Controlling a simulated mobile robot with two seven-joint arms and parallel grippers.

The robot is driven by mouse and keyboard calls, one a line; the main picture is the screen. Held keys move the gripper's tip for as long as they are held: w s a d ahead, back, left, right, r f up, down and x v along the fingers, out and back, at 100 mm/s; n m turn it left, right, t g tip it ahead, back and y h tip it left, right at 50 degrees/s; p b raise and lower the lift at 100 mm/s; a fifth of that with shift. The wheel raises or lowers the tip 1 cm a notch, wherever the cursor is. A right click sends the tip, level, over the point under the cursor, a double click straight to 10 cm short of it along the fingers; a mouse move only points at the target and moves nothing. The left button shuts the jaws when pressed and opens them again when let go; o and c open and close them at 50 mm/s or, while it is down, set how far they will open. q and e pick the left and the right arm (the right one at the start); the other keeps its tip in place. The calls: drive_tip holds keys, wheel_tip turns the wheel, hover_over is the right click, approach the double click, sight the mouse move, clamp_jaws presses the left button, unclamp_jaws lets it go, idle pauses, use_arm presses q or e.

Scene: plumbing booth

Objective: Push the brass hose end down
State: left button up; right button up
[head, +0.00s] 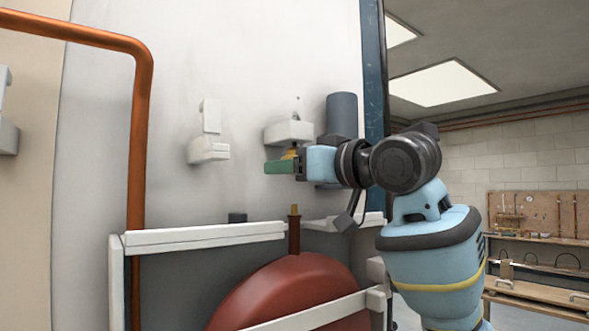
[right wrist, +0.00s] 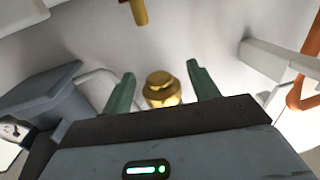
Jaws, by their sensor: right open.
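A brass hose end (head: 294,210) tops a short reddish-brown hose standing up from the red reel in the head view. A brass tip on a reddish piece, apparently the same hose end (right wrist: 139,13), shows at the top edge of the right wrist view. My right gripper (head: 280,166) is above it, near the wall, with its green fingers apart. A second brass piece, a rounded fitting (right wrist: 161,90), appears between the open fingers in the right wrist view. In the head view this fitting (head: 291,152) is partly hidden by the gripper, below a white bracket. My left gripper is out of view.
The white bracket (head: 288,132) and a grey cylinder (head: 342,113) are close to my right gripper. Another white bracket (head: 209,148) is on the wall to the left. A copper pipe (head: 141,160) runs down farther left. White rails (head: 205,236) surround the red reel (head: 285,290).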

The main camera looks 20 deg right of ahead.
sight(294, 206)
clamp_jaws()
wheel_tip(294, 206, down, 6)
drive_tip(key=shift+r, duration=0.15)
drive_tip(key=shift+w+a+f, duration=0.1)
drive_tip(key=shift+w+f, duration=0.05)
drive_tip(key=shift+f, duration=0.1)
idle(0.4)
drive_tip(key=shift+c, duration=1.3)
unclamp_jaws()
drive_tip(key=shift+o, duration=1.3)
drive_tip(key=shift+r, duration=0.1)
